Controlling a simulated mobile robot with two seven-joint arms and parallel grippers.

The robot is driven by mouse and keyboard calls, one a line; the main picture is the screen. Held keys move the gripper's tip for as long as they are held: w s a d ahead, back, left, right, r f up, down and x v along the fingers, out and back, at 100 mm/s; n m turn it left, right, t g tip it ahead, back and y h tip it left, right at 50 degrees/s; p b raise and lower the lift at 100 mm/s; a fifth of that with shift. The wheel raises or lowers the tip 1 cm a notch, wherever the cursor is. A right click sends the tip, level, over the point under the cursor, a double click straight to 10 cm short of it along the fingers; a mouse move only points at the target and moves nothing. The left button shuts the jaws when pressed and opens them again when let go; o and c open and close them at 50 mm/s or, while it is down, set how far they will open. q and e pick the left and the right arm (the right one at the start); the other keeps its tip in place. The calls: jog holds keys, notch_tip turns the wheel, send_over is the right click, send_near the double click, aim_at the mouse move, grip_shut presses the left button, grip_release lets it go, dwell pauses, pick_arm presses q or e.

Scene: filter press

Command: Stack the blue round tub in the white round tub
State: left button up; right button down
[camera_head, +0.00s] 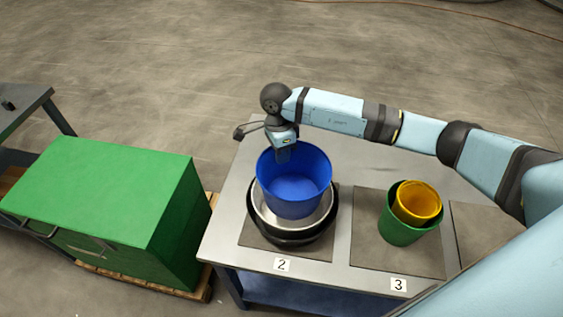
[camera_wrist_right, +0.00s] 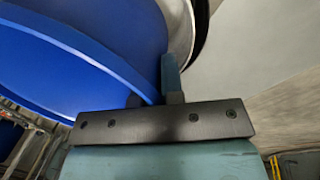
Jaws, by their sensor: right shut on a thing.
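The blue round tub (camera_head: 292,192) is over the white round tub (camera_head: 262,214) in the head view, its lower part within the white tub's rim. I cannot tell whether it rests on the bottom. The white tub sits inside a black tub (camera_head: 278,237). My right gripper (camera_head: 284,155) is shut on the blue tub's far rim. In the right wrist view, the blue tub (camera_wrist_right: 110,35) fills the upper left, and the right gripper (camera_wrist_right: 160,92) has its rim between the fingers. My left gripper is not in view.
The tubs stand on a mat labelled 2 on the grey table (camera_head: 233,205). To the right, a yellow tub (camera_head: 417,203) sits in a green tub (camera_head: 402,234) on mat 3. A green chest (camera_head: 110,190) stands on a pallet left of the table.

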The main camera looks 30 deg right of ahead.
aim_at(281, 166)
notch_tip(281, 166, down, 4)
jog(key=shift+f+p, duration=0.2)
jog(key=shift+p, duration=0.1)
jog(key=shift+f+b, duration=0.6)
jog(key=shift+b, duration=0.1)
jog(key=c, duration=1.5)
grip_release()
jog(key=shift+r, duration=0.1)
